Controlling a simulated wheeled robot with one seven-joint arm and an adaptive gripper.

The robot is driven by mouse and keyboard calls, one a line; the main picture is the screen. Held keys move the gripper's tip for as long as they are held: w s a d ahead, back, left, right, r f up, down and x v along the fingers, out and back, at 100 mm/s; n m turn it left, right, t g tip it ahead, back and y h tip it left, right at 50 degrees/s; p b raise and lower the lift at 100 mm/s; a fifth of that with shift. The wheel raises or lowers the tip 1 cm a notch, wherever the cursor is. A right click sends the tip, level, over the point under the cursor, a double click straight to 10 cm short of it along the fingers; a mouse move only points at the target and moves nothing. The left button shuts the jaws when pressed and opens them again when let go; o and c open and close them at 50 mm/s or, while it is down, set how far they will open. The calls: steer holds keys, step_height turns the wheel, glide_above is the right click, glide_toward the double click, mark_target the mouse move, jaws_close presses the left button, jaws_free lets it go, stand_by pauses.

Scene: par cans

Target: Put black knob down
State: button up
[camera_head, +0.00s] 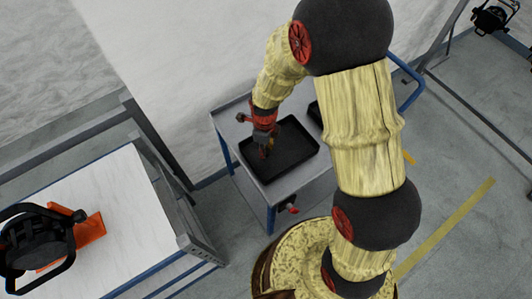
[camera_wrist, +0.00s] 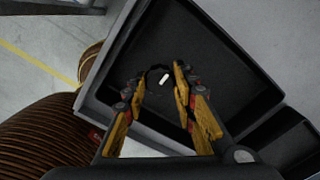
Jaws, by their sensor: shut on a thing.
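The black knob (camera_wrist: 155,78), dark with a small white mark, sits between my fingertips in the wrist view. My gripper (camera_wrist: 160,80) is shut on it, with one orange-yellow finger on each side. In the head view my gripper (camera_head: 266,148) points down over the left part of a black tray (camera_head: 300,165). The tray's dark floor also shows beneath the knob in the wrist view (camera_wrist: 215,75). I cannot tell whether the knob touches the tray floor. The knob cannot be made out in the head view.
The tray lies on a grey cart (camera_head: 228,122) with blue legs. A second black tray (camera_wrist: 290,145) is beside it, partly hidden by my arm in the head view. A white-topped table (camera_head: 110,190) at left holds a black lamp (camera_head: 38,240). Most of the tray is empty.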

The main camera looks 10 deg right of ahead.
steer(key=shift+w+d+f+b, duration=0.1)
steer(key=shift+d+f+b, duration=0.1)
steer(key=shift+f, duration=0.75)
steer(key=shift+w+d+f+b, duration=0.1)
steer(key=shift+f+b, duration=0.1)
steer(key=shift+f, duration=0.7)
steer(key=shift+f, duration=0.2)
steer(key=o, duration=0.9)
steer(key=shift+o, duration=0.6)
